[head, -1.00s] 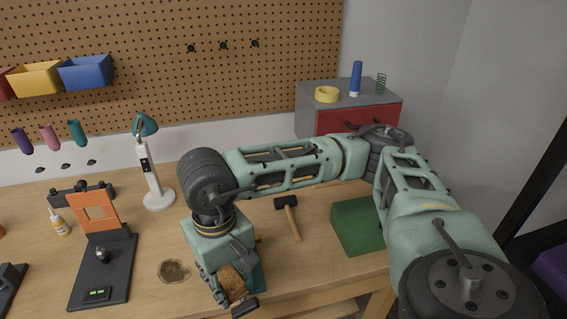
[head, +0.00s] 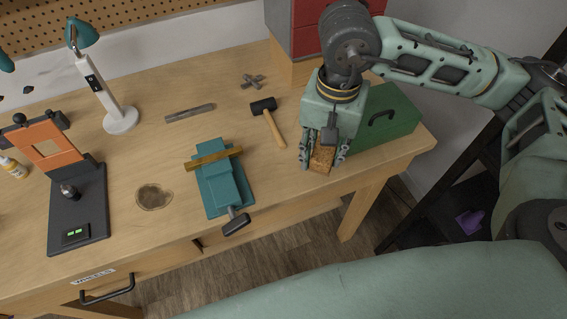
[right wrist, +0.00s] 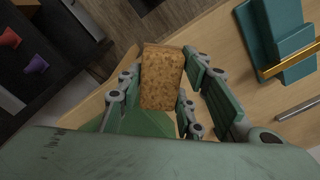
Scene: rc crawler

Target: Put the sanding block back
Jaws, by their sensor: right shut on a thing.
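The sanding block (head: 321,160) is a brown, speckled block at the front right of the workbench. My right gripper (head: 322,152) points down and is shut on it, with fingers on both sides. In the right wrist view the sanding block (right wrist: 162,78) sits between the fingers of the right gripper (right wrist: 160,95). I cannot tell whether the block touches the bench top. My left gripper is not in view.
A green box (head: 385,122) with a dark handle stands right beside my right gripper. A teal vise (head: 222,185) holding a brass-coloured bar is to the left. A hammer (head: 270,125) lies between them. A lamp (head: 118,118) and a metal file (head: 190,113) are farther left.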

